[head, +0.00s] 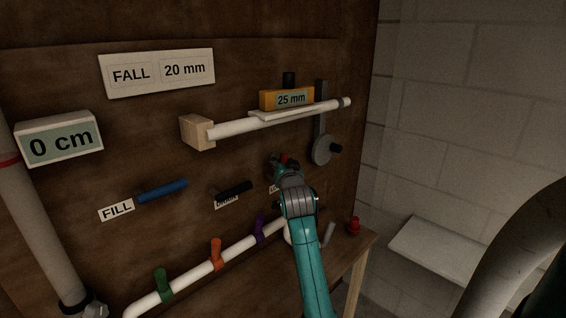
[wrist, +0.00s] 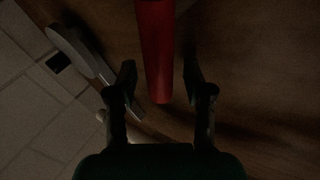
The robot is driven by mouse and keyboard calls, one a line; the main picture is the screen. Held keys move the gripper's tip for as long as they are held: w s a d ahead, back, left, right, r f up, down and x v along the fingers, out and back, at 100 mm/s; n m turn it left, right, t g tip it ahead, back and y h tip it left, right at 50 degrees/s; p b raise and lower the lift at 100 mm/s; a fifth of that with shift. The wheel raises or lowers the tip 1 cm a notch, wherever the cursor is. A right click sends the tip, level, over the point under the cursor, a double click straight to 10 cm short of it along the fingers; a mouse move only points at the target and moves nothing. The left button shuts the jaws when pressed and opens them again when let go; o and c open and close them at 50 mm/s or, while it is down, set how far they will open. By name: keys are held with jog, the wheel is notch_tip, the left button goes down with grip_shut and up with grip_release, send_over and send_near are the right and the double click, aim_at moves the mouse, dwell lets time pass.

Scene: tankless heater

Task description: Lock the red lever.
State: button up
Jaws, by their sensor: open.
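The red lever shows in the wrist view (wrist: 155,50) as a red bar coming down from the top edge, its end between my two fingers. A small red bit of it shows in the head view (head: 285,158), with the rest hidden behind my gripper (head: 279,166). My gripper is open, with a dark finger on each side of the lever. I see gaps between the fingers and the lever, so it is not gripped. A label below it is mostly covered by my arm.
A blue lever (head: 162,190) and a black lever (head: 234,189) stick out of the wooden board to the left. A white pipe (head: 198,272) with green, orange and purple handles runs below. A grey crank (head: 321,148) is at upper right. A small red item (head: 354,225) sits near the bench edge.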

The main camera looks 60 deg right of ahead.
jog(key=shift+w+d, duration=0.1)
grip_shut()
dwell(0.4)
jog(key=d+f+m+g+y, duration=0.1)
jog(key=d+f+m+y, duration=0.2)
jog(key=f+m+y, duration=0.2)
jog(key=shift+s+d+f+m+g+y, duration=0.3)
jog(key=shift+s+f+m+g+y, duration=0.15)
jog(key=shift+m+y, duration=1.15)
